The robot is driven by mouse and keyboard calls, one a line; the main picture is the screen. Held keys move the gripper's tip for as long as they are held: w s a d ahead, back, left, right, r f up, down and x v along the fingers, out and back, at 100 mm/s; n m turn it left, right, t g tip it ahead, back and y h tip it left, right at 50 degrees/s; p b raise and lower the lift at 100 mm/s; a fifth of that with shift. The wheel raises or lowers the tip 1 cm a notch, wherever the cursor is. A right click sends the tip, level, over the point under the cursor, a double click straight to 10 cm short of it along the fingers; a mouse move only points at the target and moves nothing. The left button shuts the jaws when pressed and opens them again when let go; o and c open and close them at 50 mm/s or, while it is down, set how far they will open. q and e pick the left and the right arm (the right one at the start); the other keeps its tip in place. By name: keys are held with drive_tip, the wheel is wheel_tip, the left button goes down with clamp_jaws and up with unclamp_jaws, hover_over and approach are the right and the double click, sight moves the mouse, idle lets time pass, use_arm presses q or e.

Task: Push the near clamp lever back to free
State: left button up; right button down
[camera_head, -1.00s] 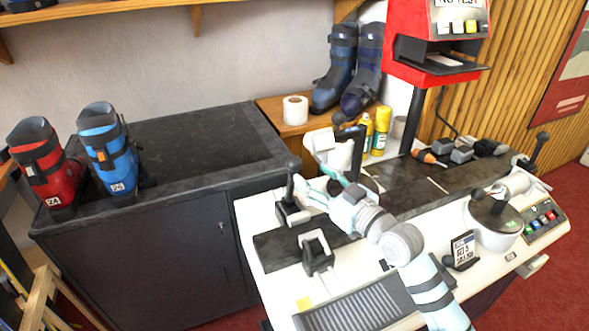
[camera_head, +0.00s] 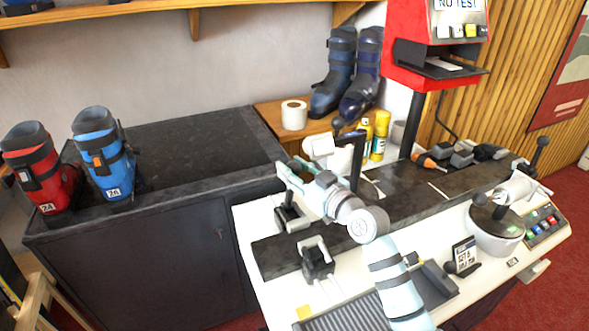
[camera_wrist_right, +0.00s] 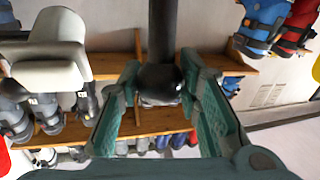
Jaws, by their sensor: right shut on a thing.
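The near clamp lever (camera_head: 290,197) is a dark shaft on a black base at the left end of the bench. Its shaft rises to my right gripper (camera_head: 284,171), which covers its top in the head view. In the right wrist view, the round black knob (camera_wrist_right: 160,85) sits between the green-padded fingers of my right gripper (camera_wrist_right: 161,100), which is shut on it. The dark shaft shows above the knob in that view. My left gripper is not in view.
A black block (camera_head: 317,260) stands on the dark strip in front of the lever. A black post (camera_head: 357,165) and white head (camera_head: 318,146) stand close behind my gripper. A dark cabinet (camera_head: 160,215) with red and blue boots adjoins on the left.

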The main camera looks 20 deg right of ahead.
drive_tip(key=shift+r, duration=0.1)
drive_tip(key=shift+w+r+p, duration=0.2)
drive_tip(key=shift+w+p, duration=0.15)
drive_tip(key=shift+p, duration=0.45)
drive_tip(key=w+m+g+h+p, duration=0.1)
drive_tip(key=w+g+p, duration=0.3)
drive_tip(key=w, duration=0.5)
drive_tip(key=shift+a+f+g+p, duration=0.25)
drive_tip(key=shift+a+g+p, duration=0.15)
drive_tip(key=shift+g, duration=0.3)
drive_tip(key=shift+f, duration=0.1)
